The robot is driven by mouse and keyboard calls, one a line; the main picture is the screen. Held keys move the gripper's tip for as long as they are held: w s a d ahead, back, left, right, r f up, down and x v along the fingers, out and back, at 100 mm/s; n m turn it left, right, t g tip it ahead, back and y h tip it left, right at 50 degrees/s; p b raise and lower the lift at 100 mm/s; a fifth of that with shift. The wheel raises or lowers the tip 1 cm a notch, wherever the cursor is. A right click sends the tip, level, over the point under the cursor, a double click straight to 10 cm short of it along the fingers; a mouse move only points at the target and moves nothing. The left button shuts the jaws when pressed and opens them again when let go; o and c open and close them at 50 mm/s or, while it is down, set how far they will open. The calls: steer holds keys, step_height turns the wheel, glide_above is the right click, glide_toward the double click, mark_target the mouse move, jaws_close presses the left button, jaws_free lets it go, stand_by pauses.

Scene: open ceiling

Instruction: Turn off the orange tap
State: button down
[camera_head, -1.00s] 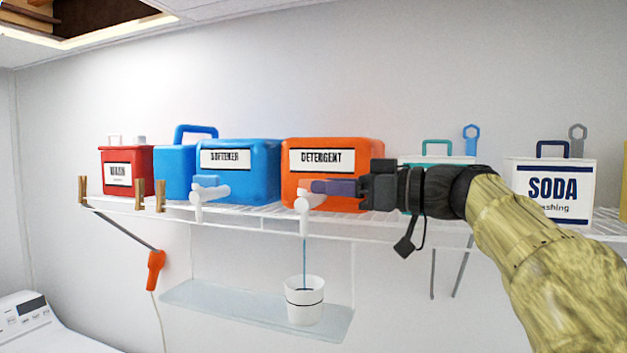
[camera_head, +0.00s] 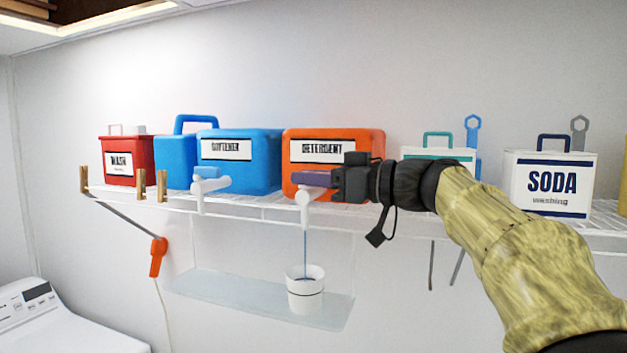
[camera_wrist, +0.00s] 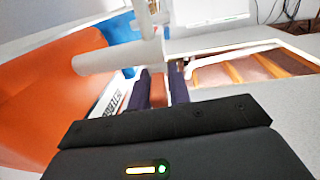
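The orange detergent container (camera_head: 372,147) stands on the wire shelf with a white tap (camera_head: 304,212) at its front. A thin blue stream (camera_head: 305,250) runs from the tap into a white cup (camera_head: 305,293) below. My gripper (camera_head: 305,179) reaches in from the right, its purple fingers level with the top of the tap. They hide the tap's handle in the head view. In the wrist view, the white tap body (camera_wrist: 120,55) lies just beyond the fingers (camera_wrist: 160,88), which are apart with a narrow gap. A small orange-brown patch shows between them; I cannot tell whether it is the handle.
A blue softener container (camera_head: 250,172) with its own white tap (camera_head: 200,192) stands to the left, then a red container (camera_head: 130,170). A white soda box (camera_head: 550,182) is at the right. The cup stands on a glass ledge (camera_head: 235,297).

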steer(key=shift+w+n+g+y, duration=0.15)
steer(key=shift+n+g+y, duration=0.25)
steer(key=shift+n+g, duration=0.45)
steer(key=shift+g, duration=0.45)
steer(key=shift+n+g, duration=0.55)
steer(key=shift+g, duration=0.25)
steer(key=c, duration=1.1)
jaws_free()
steer(key=shift+d, duration=0.1)
steer(key=shift+c, duration=0.2)
steer(key=s+d+b, duration=0.3)
steer(key=d+b, duration=0.1)
steer(key=d, duration=1.3)
steer(key=shift+s, duration=0.15)
